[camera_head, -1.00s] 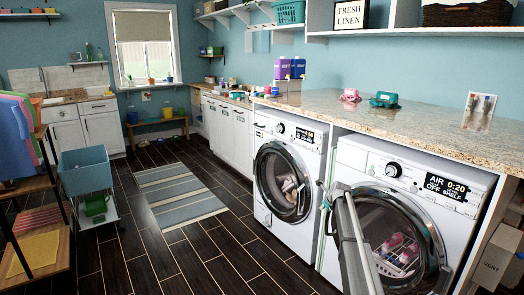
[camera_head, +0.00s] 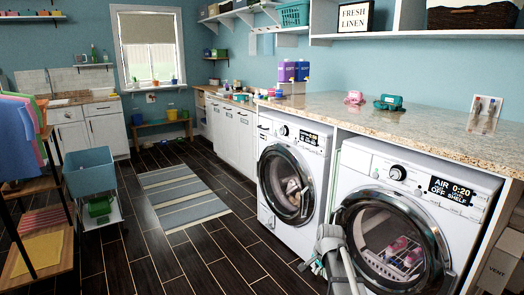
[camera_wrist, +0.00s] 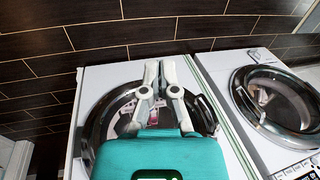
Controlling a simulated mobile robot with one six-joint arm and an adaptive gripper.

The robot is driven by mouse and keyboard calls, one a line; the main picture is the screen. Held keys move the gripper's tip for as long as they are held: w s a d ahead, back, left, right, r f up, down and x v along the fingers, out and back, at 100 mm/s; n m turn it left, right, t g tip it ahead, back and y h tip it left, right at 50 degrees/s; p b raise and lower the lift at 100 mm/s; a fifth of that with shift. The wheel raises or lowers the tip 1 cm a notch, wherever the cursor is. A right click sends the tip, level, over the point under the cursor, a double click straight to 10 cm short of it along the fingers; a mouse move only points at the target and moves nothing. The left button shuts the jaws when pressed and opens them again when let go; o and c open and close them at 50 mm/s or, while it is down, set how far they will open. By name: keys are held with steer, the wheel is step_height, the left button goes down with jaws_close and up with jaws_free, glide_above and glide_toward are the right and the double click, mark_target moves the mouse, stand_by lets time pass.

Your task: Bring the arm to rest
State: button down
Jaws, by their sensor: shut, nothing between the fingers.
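My gripper (camera_head: 308,266) shows low in the head view, in front of the gap between the two white front-loading machines, with part of my arm beside it. In the wrist view my gripper (camera_wrist: 159,66) has its grey fingers together and empty, beyond its teal body. Behind the fingers there is a round machine door. I cannot tell the exact distance from the fingers to the machines.
The left machine (camera_head: 268,144) and the right machine (camera_head: 372,163) stand under a granite counter (camera_head: 420,120). A striped rug (camera_head: 180,197) lies on the dark floor. A blue bin (camera_head: 90,178) and a wooden rack (camera_head: 40,266) stand at the left.

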steer(key=s+a+n+g+h, duration=0.1)
steer(key=s+a+n+g, duration=0.15)
steer(key=s+n, duration=1.2)
steer(key=s+r+m+p, duration=0.2)
steer(key=r+p, duration=0.7)
steer(key=p, duration=0.1)
steer(key=s+r+m+p, duration=0.2)
steer(key=r+p, duration=0.7)
steer(key=r, duration=0.1)
steer(key=shift+s+d+r+p, duration=0.15)
steer(key=shift+d+p, duration=0.05)
steer(key=shift+p, duration=0.2)
steer(key=shift+m, duration=0.25)
